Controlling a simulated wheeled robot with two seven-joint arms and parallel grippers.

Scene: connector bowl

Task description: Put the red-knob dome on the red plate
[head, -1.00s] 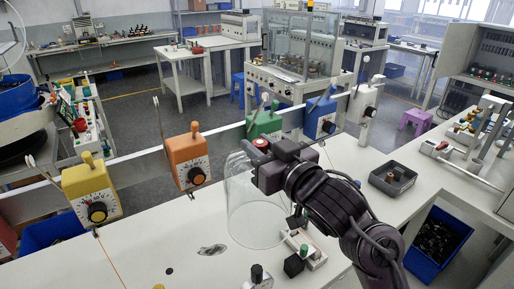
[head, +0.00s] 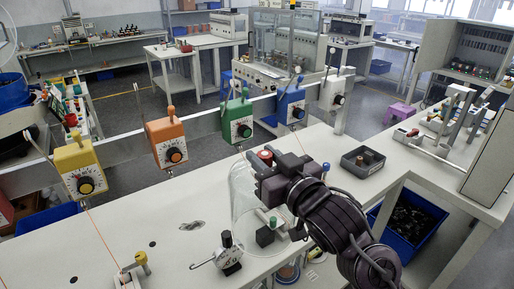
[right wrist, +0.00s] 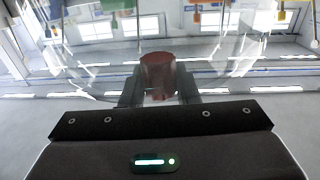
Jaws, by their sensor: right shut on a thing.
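The clear glass dome (head: 239,195) hangs below my right gripper (head: 262,168) in the head view. Its red knob (head: 265,155) shows at the jaws. In the right wrist view the knob (right wrist: 157,76) sits between the two fingers, and the jaws are shut on it. The clear wall spreads around it. The dome looks upright over the white bench; whether its rim touches the bench I cannot tell. My dark arm hides part of its right side. I cannot make out a red plate. My left gripper is not in view.
A black block (head: 265,237) and a small green-knobbed fixture (head: 273,221) are close to the dome. A dial gauge (head: 229,254) stands nearer. A grey tray (head: 362,161) lies to the right. Coloured dial boxes line the back rail. The bench's left middle is mostly clear.

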